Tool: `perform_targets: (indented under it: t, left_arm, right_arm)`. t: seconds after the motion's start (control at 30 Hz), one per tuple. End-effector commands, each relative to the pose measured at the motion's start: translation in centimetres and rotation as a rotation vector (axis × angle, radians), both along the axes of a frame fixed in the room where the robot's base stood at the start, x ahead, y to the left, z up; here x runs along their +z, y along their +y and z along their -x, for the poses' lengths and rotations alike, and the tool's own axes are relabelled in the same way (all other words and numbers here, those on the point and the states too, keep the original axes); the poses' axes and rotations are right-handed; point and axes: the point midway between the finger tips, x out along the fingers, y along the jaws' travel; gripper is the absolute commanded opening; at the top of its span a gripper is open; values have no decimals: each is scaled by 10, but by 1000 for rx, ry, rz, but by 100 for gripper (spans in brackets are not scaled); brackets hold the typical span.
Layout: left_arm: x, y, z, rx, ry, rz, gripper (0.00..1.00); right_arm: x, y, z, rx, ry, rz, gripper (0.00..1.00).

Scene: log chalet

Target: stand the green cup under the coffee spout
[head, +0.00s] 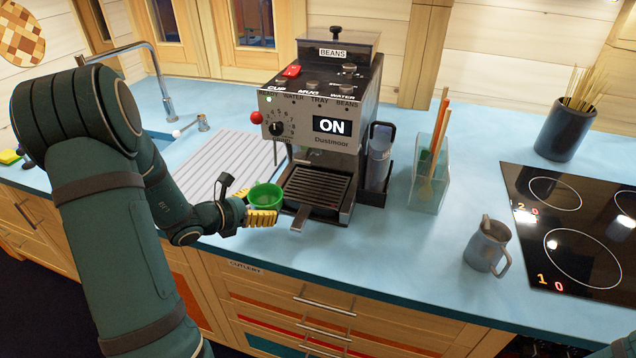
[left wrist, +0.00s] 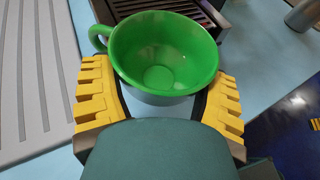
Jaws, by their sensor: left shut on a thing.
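The green cup (head: 266,194) is upright and empty, held at the left front of the coffee machine. My left gripper (head: 262,217) is shut on it. In the left wrist view the green cup (left wrist: 163,55) sits between the yellow fingers, with its handle at the upper left. The coffee machine (head: 318,130) is black and silver and its display reads ON. Its drip tray (head: 318,186) is bare and lies just to the right of the cup. The spout is hidden under the machine's front. My right gripper is not in view.
A ribbed draining board (head: 222,165) lies left of the machine. A bottle in a black holder (head: 379,160) and a clear box of utensils (head: 428,175) stand to its right. A grey jug (head: 487,246) stands near the hob (head: 575,220). The counter before the clear box is free.

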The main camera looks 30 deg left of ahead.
Motion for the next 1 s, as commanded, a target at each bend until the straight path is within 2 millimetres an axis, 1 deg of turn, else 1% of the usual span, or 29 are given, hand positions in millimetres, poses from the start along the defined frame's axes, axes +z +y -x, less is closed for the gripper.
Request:
perform_targets:
  t: [0.03,0.2,0.4,0.5,0.67,0.77,0.93,1.0]
  left_arm:
    - [1,-6,-13,-9,-3,1,35]
    - [0,-18,-54,-9,-1,1,35]
    - [0,-29,-94,-8,-1,0,35]
    - [0,-32,-106,-5,-1,0,35]
    - [0,-34,-115,-5,0,1,35]
    - [0,-39,-129,-8,-2,0,35]
    - [0,-47,-157,-8,-1,0,35]
    - [-11,-45,-155,-4,3,2,35]
  right_arm:
    - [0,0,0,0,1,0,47]
    - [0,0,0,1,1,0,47]
    - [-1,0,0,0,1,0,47]
    - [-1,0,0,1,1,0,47]
    - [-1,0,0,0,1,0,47]
    - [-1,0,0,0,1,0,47]
    - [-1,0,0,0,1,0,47]
    - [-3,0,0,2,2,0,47]
